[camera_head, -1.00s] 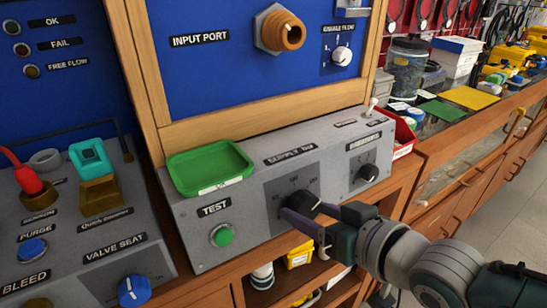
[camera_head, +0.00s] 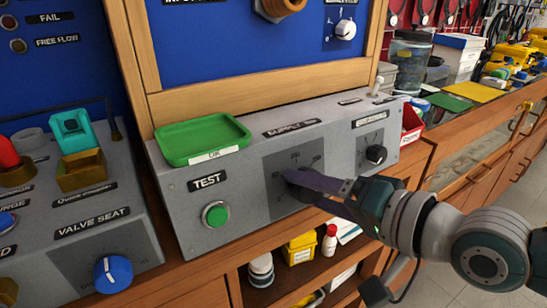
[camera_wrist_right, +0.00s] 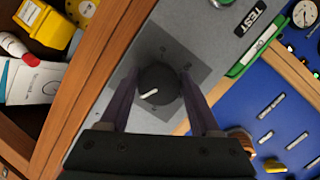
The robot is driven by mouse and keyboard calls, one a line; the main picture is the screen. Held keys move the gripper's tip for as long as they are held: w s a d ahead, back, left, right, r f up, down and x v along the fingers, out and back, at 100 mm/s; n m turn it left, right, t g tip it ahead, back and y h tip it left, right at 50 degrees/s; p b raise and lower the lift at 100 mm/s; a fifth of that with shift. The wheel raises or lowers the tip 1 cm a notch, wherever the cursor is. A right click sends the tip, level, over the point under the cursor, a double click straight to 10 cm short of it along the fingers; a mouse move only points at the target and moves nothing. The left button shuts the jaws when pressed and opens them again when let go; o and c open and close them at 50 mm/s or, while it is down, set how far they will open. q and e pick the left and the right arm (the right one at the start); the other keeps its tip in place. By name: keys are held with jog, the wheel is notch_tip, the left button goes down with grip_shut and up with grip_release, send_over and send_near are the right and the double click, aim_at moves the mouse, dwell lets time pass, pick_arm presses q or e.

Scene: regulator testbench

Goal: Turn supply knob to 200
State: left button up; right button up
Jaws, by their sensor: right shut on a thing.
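The supply knob (camera_wrist_right: 158,90) is a round black knob with a white pointer line, on a dark square dial plate (camera_wrist_right: 185,50) of the grey test box. In the wrist view the pointer lies toward the lower left of the picture; the dial numbers are too small to read. My right gripper (camera_wrist_right: 157,86) has one finger on each side of the knob and is shut on it. In the head view my right gripper (camera_head: 296,184) comes in from the right and its fingers hide most of the knob. My left gripper is not in view.
A green tray (camera_head: 245,138) lies on top of the box. A green button (camera_head: 215,214) labelled TEST is left of the dial, and another black knob (camera_head: 376,154) is to its right. Shelves with bottles and a yellow container (camera_head: 299,248) are below.

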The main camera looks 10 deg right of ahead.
jog(key=shift+m+b, duration=0.3)
jog(key=shift+m, duration=0.1)
dwell(0.3)
jog(key=o, duration=1.4)
jog(key=shift+p+v, duration=1.2)
jog(key=shift+v, duration=3.8)
jog(key=shift+w+d+f, duration=0.1)
jog(key=shift+d, duration=0.05)
